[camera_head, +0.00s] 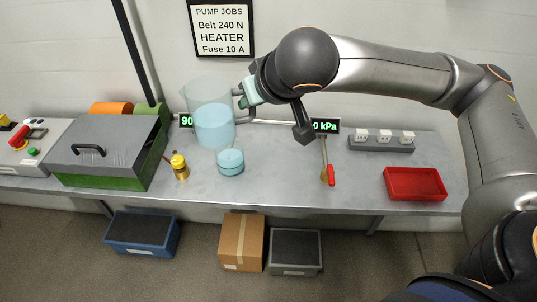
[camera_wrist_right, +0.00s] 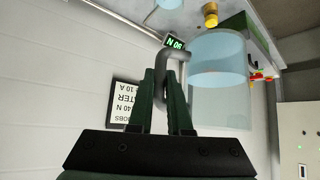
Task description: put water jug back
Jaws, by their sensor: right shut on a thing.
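The clear water jug (camera_head: 211,118), partly filled with pale blue water, is upright or nearly so near the back of the bench. My right gripper (camera_head: 247,93) comes from the right and is shut on its grey handle. In the right wrist view the gripper's fingers (camera_wrist_right: 166,105) close around the handle, and the jug (camera_wrist_right: 222,90) is beside them. I cannot tell whether the jug's base touches the bench. A small round container with blue contents (camera_head: 230,162) stands just in front of it. My left gripper is not in view.
On the grey bench (camera_head: 280,185) are a lidded green case (camera_head: 105,152), a yellow-topped brass object (camera_head: 180,167), a red-handled tool (camera_head: 329,170), a grey socket strip (camera_head: 381,143) and a red tray (camera_head: 415,184). Lit displays stand behind. Boxes (camera_head: 242,242) sit on the floor.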

